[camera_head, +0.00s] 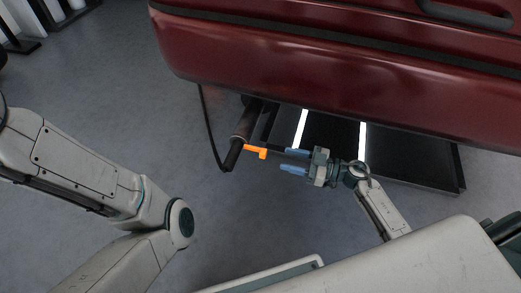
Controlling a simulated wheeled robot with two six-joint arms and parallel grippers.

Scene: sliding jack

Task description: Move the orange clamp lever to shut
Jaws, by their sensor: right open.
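The orange clamp lever (256,152) sits on a dark cylindrical part (242,125) under the edge of the red car body. It sticks out to the right of that cylinder. My right gripper (288,161) is just right of the lever, its blue fingers pointing left toward it. The fingers are apart and empty, and a small gap separates them from the lever. My left arm comes in from the left, but its gripper is out of view.
The red car body (330,65) overhangs the top of the work area. A black platform with white stripes (410,160) lies behind my right gripper. A black cable (209,130) hangs left of the cylinder. The grey floor (130,85) at left is clear.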

